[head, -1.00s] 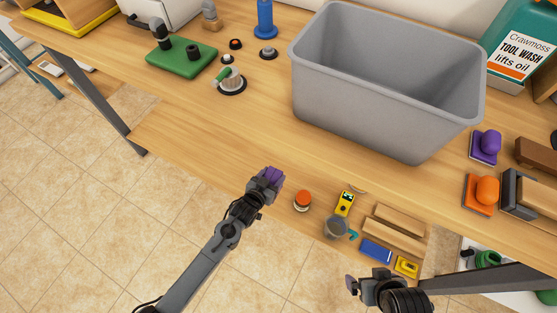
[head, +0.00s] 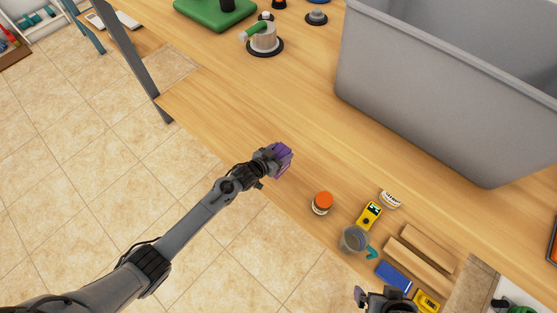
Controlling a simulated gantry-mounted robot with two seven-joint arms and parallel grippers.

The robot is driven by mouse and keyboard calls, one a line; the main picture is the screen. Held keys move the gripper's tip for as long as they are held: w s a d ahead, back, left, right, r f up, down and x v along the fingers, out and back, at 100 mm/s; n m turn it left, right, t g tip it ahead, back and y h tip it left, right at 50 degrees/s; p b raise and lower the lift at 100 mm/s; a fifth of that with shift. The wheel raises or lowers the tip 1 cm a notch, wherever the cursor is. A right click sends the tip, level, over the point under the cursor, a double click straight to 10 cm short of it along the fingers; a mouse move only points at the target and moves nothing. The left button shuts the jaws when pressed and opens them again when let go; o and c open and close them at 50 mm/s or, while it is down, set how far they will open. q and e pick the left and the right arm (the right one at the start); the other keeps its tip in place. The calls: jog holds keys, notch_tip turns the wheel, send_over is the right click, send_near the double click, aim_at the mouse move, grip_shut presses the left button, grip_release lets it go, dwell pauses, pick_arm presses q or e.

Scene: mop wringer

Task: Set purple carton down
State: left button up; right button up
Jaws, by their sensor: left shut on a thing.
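The purple carton (head: 285,158) is in the jaws of my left gripper (head: 277,158), which is shut on it. The gripper partly hides the carton. Both are over the front part of the wooden bench (head: 240,110), left of an orange-lidded jar (head: 322,203). I cannot tell whether the carton touches the wood. My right gripper (head: 362,295) shows only in part at the bottom edge, near a blue block, and its opening is unclear.
A large grey bucket (head: 430,110) fills the upper right. A yellow meter (head: 369,215), a clear cup (head: 353,239), wooden blocks (head: 420,260) and a blue block (head: 393,276) lie at lower right. Bare wood lies between the carton and the bucket.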

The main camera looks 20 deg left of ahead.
pick_arm(q)
jog(key=shift+w+a+f, duration=0.2)
jog(key=shift+a+f, duration=0.05)
jog(key=shift+a, duration=0.2)
jog(key=shift+f+b, duration=1.6)
jog(key=shift+f, duration=0.4)
jog(key=shift+f, duration=0.15)
jog(key=o, duration=1.5)
